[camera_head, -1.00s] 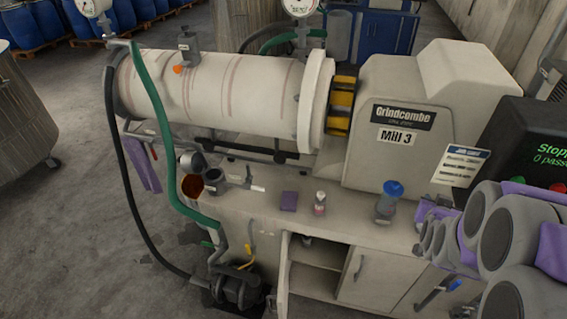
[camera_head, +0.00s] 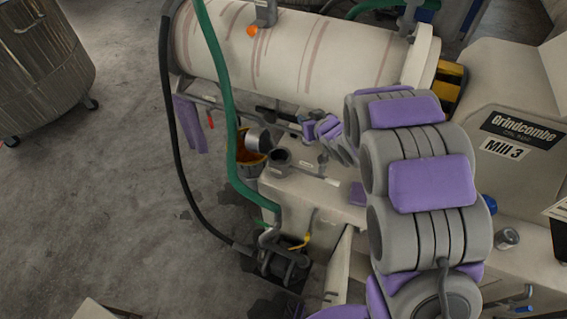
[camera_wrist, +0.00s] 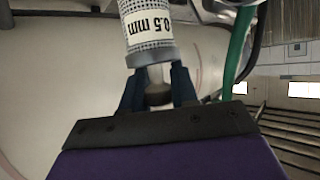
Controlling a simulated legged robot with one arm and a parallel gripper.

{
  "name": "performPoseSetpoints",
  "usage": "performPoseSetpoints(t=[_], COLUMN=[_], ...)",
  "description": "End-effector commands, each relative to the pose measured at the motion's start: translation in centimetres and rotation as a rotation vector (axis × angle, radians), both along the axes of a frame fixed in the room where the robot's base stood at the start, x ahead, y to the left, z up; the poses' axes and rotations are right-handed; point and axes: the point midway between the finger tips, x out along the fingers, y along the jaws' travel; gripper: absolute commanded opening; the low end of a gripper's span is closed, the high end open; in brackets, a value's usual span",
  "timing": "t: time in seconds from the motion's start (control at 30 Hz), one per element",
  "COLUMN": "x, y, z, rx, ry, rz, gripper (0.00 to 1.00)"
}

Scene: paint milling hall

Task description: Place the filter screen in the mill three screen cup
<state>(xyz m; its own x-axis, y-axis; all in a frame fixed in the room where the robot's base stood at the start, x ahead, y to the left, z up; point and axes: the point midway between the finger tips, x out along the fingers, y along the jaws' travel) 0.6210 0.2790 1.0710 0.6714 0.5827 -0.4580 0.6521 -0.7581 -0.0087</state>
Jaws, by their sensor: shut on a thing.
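My gripper (camera_wrist: 158,88) is shut on the stem of the filter screen (camera_wrist: 152,58), a mesh cylinder with a grey end ring and a white "0.5 mm" label, in the wrist view. In the head view my arm reaches from the lower right over the bench, and its small end is just right of a grey open-topped cup (camera_head: 281,158) on the bench's left end. This looks like the screen cup of the machine marked Mill 3 (camera_head: 505,147). I cannot make out the screen in the head view.
A tilted metal cup (camera_head: 259,140) and an orange-stained bucket (camera_head: 249,158) are left of the grey cup. A green hose (camera_head: 231,110) and a black hose (camera_head: 170,130) hang nearby. The mill barrel (camera_head: 300,45) lies behind. Open floor lies left.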

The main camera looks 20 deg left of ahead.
Motion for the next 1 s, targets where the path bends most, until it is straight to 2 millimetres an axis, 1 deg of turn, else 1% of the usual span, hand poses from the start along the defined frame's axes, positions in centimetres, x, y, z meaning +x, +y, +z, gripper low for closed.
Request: performPoseSetpoints(t=[0.03,0.1,0.2,0.27,0.37,0.47,0.63,0.7,0.87,1.0], x=[-0.7,-1.4,-2.3,-2.6,-2.9,-2.8,-2.8,-2.8,-2.8,-2.8], y=[2.6,5.4,7.8,8.5,8.8,8.4,7.8,7.9,8.5,8.8], z=[-0.7,-1.2,-2.0,-2.4,-3.0,-4.2,-7.1,-8.1,-9.6,-11.7], rx=[-0.007,-0.009,-0.012,-0.014,-0.014,-0.011,-0.002,-0.004,-0.012,-0.015], ry=[0.006,0.009,0.018,0.022,0.024,0.026,0.024,0.025,0.024,0.025], rz=[0.055,0.110,0.162,0.182,0.194,0.194,0.192,0.192,0.192,0.193], gripper=[0.00,0.00,0.00,0.00,0.00,0.00,0.00,0.00,0.00,0.00])
